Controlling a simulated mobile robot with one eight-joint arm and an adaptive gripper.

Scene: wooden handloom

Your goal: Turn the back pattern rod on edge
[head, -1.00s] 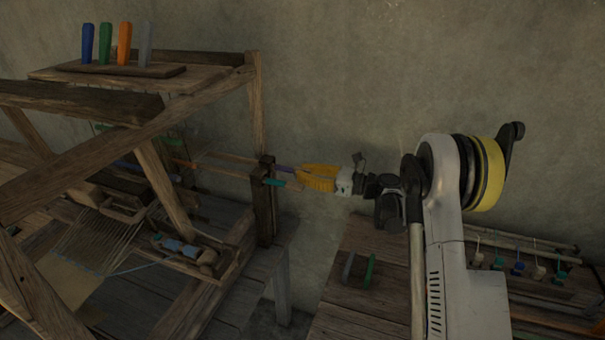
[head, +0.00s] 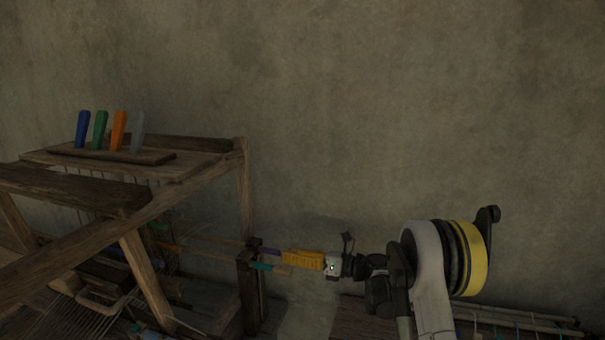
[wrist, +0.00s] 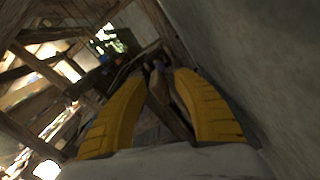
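My gripper (head: 284,259) has yellow fingers and is at the right side of the loom, level with the rod ends. A purple-tipped rod (head: 272,252) reaches out to the fingertips. A teal-tipped rod (head: 262,267) lies just in front of and below it. In the wrist view the two yellow fingers (wrist: 160,72) lean inward, with a gap left between their tips. Small dark rod ends show at that gap, but too dim to tell whether a finger touches one. I cannot tell which way the flat of the purple-tipped rod faces.
The wooden loom frame (head: 245,190) fills the left, its right post close to the fingertips. Blue, green, orange and grey pegs (head: 118,131) stand on its top. The wall (head: 400,120) is behind. A rack (head: 530,318) is at the lower right.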

